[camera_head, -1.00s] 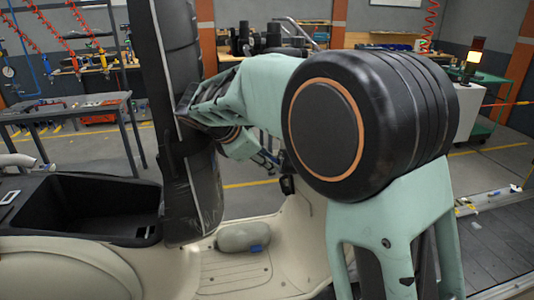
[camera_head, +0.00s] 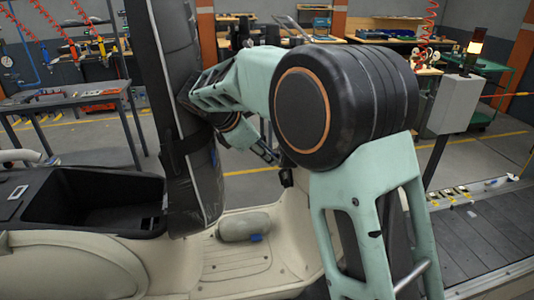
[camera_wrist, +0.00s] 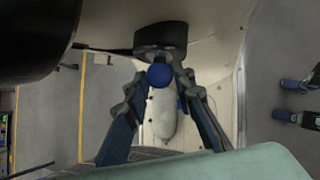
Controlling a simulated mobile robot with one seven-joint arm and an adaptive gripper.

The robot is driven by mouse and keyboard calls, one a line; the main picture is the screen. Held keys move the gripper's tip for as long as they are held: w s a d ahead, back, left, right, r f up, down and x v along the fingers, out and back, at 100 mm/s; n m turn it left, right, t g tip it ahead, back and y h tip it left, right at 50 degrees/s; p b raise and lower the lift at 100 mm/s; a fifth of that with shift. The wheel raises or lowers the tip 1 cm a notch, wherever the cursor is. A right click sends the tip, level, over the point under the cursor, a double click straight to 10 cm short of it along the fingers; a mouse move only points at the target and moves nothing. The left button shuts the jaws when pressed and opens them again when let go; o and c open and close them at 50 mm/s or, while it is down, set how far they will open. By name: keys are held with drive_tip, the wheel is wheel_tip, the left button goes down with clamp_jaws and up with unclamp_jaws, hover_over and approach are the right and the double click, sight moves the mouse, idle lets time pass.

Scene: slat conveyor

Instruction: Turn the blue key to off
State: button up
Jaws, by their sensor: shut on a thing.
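The blue key (camera_wrist: 158,76) shows in the wrist view as a round blue head in front of a dark cylindrical lock housing (camera_wrist: 161,38). My gripper (camera_wrist: 160,80) has one finger on each side of it and is shut on the key. The exact contact at the fingertips and the angle of the key are hard to make out. The key is not visible there.
An open black storage bin (camera_head: 100,205) is at left. The slatted conveyor (camera_head: 490,235) and a grey control box (camera_head: 455,104) are at right. Workbenches stand further back.

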drive_tip(key=shift+w+n+g+h, duration=0.25)
drive_tip(key=shift+n+g, duration=0.25)
drive_tip(key=shift+g, duration=0.7)
drive_tip(key=o, duration=1)
drive_tip(key=shift+t, duration=0.3)
drive_tip(key=t+b, duration=0.1)
drive_tip(key=m+t+b, duration=0.1)
drive_tip(key=b, duration=0.1)
drive_tip(key=t+b, duration=0.1)
drive_tip(key=shift+s+f+m+b, duration=0.25)
drive_tip(key=shift+f+m+b, duration=0.05)
drive_tip(key=shift+f+m, duration=0.1)
